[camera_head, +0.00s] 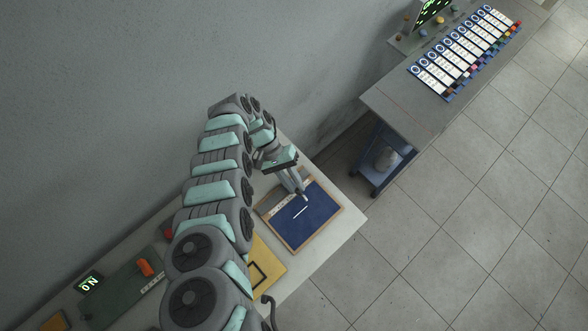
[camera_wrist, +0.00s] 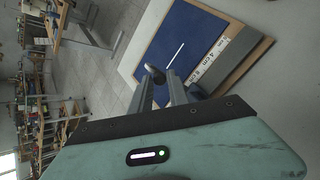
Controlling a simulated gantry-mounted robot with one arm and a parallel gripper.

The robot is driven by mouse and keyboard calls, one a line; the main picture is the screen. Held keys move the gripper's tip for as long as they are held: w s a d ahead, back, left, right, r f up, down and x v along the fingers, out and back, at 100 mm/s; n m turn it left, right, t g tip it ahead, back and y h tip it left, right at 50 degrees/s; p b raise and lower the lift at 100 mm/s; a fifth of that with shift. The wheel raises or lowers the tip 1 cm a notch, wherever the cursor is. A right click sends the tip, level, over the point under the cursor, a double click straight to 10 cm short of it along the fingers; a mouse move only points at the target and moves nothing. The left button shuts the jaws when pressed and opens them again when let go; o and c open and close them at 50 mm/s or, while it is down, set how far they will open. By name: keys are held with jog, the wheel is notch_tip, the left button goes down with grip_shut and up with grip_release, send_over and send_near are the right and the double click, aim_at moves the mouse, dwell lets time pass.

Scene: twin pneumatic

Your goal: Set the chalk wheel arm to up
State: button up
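My gripper (camera_head: 299,191) is over a blue board (camera_head: 325,207) in a wooden frame at the table's right end. The board also shows in the wrist view (camera_wrist: 190,30), with a white line (camera_wrist: 175,54) on it and a scale strip (camera_wrist: 218,50) along one edge. In the wrist view my gripper (camera_wrist: 161,76) has a dark rounded piece (camera_wrist: 154,72) at its fingertips; I cannot tell whether it is gripped or part of a finger. A dark part (camera_wrist: 197,92) sits beside the right finger. I cannot pick out the chalk wheel arm for sure.
A yellow panel (camera_head: 272,268) lies beside the blue board. Further left are a green panel with an orange piece (camera_head: 146,267) and a lit green sign (camera_head: 89,283). A second bench (camera_head: 410,105) with a row of white cards stands at the upper right. Open floor lies between.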

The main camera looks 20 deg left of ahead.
jog(key=o, duration=0.3)
jog(key=shift+o, duration=0.2)
jog(key=b+v, duration=0.2)
jog(key=v, duration=0.5)
jog(key=shift+r, duration=0.2)
jog(key=shift+w+a, duration=0.1)
jog(key=shift+a, duration=0.05)
